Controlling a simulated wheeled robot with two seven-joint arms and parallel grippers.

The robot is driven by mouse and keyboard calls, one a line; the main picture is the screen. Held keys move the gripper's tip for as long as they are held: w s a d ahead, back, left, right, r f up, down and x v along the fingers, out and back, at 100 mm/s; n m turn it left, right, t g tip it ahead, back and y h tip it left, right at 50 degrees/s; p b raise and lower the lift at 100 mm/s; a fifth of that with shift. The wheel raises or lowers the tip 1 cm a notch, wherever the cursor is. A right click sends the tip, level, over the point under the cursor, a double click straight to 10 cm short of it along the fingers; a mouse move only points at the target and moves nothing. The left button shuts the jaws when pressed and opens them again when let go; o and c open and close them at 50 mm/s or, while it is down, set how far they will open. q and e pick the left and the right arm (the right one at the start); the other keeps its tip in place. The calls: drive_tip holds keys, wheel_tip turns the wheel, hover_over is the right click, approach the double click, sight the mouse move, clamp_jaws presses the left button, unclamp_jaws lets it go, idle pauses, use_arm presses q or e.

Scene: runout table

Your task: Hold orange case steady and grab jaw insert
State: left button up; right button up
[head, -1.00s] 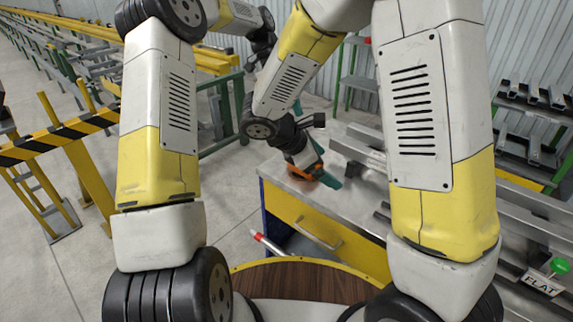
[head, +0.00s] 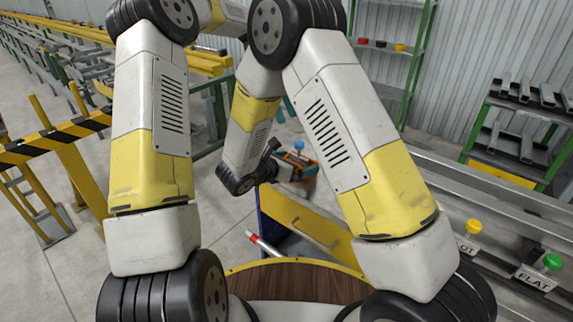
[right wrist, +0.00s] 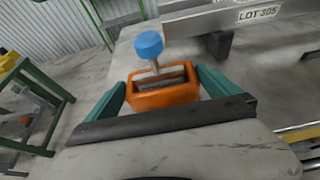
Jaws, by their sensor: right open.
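The orange case (right wrist: 165,94) is an open-topped box with a dark slot inside, on the grey table top in the right wrist view. A blue knob (right wrist: 149,44) on a metal stem rises from it. My right gripper (right wrist: 161,80) is open, with one teal finger on each side of the case; I cannot tell whether they touch it. The case also shows small in the head view (head: 296,159), by my right gripper (head: 306,164). My left gripper (head: 284,109) is mostly hidden behind my right arm; only some teal shows. I cannot clearly make out the jaw insert.
A metal bar labelled LOT 305 (right wrist: 235,20) lies beyond the case. Yellow (head: 473,227) and green (head: 552,262) knobs stand by signs at the right. A green shelf rack (head: 415,70) stands behind. A yellow drawer front (head: 310,222) is below the table top.

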sight(304, 161)
drive_tip(key=shift+x, duration=2.25)
drive_tip(key=c, duration=1.1)
use_arm(q)
drive_tip(key=shift+o, duration=0.4)
